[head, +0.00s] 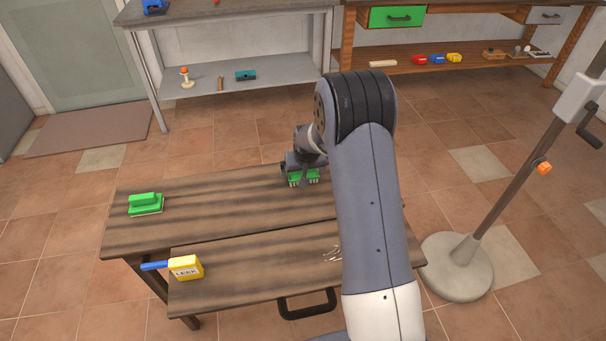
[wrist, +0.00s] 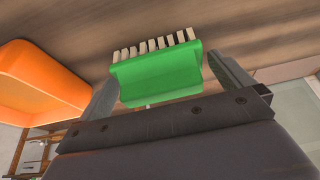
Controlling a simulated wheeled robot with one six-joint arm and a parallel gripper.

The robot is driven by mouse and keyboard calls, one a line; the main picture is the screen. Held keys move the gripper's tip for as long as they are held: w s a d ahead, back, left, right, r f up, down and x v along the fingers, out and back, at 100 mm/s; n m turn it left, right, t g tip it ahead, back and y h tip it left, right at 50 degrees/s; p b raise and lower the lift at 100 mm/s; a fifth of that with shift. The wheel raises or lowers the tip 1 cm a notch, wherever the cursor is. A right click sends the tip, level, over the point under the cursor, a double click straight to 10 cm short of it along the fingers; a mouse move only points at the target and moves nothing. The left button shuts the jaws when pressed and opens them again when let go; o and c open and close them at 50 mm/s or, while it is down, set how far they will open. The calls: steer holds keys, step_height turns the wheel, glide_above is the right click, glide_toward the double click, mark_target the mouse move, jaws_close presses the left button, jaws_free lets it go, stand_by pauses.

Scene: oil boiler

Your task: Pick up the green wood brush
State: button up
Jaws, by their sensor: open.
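A green brush with pale bristles (head: 304,178) is at the far edge of the wooden table, partly hidden behind my gripper (head: 303,166). In the wrist view the green brush (wrist: 157,75) lies between the two fingers of my open gripper (wrist: 168,82), with its bristles pointing to the top of the picture. I cannot tell whether the fingers touch it. A second green block-shaped thing with a raised grip and a pale underside (head: 146,203) sits on the left end of the table.
The wooden table (head: 220,210) has a pulled-out drawer with a black handle (head: 306,304). A yellow tool with a blue handle (head: 185,267) and small nails lie there. A large orange thing (wrist: 40,75) shows left in the wrist view. A stand (head: 457,264) is at right.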

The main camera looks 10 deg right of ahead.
steer(key=shift+c, duration=0.6)
steer(key=c, duration=0.7)
step_height(320, 180, up, 10)
steer(key=shift+r+b, duration=0.1)
steer(key=shift+b, duration=0.35)
steer(key=o, duration=0.4)
steer(key=shift+c, duration=1.4)
